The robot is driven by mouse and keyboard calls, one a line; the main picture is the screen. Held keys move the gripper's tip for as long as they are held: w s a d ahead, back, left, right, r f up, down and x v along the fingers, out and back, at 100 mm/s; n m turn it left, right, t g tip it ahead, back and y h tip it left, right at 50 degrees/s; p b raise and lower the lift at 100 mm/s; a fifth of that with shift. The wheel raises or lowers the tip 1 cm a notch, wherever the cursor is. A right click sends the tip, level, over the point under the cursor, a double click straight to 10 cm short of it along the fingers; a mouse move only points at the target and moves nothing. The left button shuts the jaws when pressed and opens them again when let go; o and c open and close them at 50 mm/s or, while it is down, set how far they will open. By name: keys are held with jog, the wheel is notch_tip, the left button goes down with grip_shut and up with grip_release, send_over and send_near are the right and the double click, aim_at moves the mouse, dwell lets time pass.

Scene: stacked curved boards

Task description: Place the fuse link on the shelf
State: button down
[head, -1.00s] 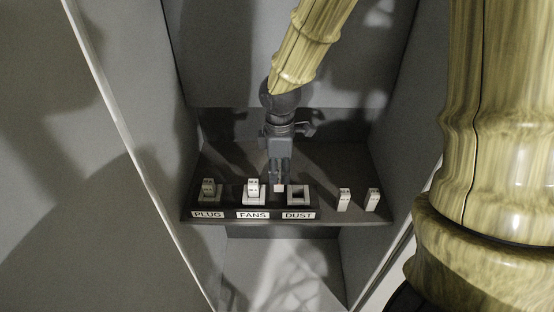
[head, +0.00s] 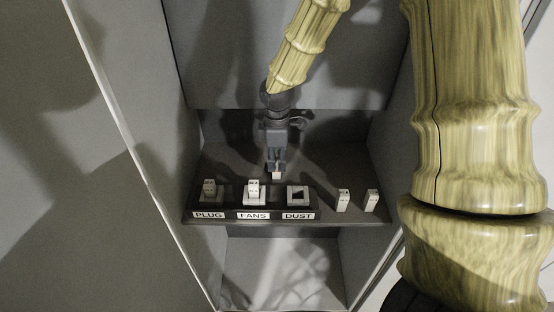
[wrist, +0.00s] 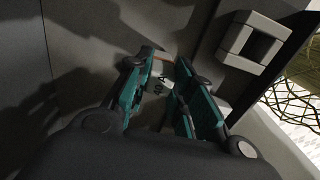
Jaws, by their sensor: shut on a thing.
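My gripper (head: 276,170) is shut on a small white fuse link (head: 277,176). It holds the link behind the label strip, between the FANS and DUST sockets. In the wrist view the link (wrist: 160,68) shows between the fingertips of my gripper (wrist: 164,76), partly hidden by them. The DUST socket (head: 306,188) is an empty white square frame; it also shows in the wrist view (wrist: 228,48). The grey shelf (head: 345,165) lies under my gripper. I cannot tell whether the held link touches the shelf.
Two more white links (head: 343,200) (head: 371,200) stand on the shelf at the right. Cabinet walls close in the left, right and back. Bare shelf lies behind the two right links.

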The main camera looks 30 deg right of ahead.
aim_at(277, 159)
jog(key=shift+f, duration=0.25)
jog(key=c, duration=1.2)
grip_release()
jog(key=shift+c, duration=0.2)
jog(key=shift+r, duration=0.1)
notch_tip(277, 159, up, 12)
jog(key=shift+r, duration=0.1)
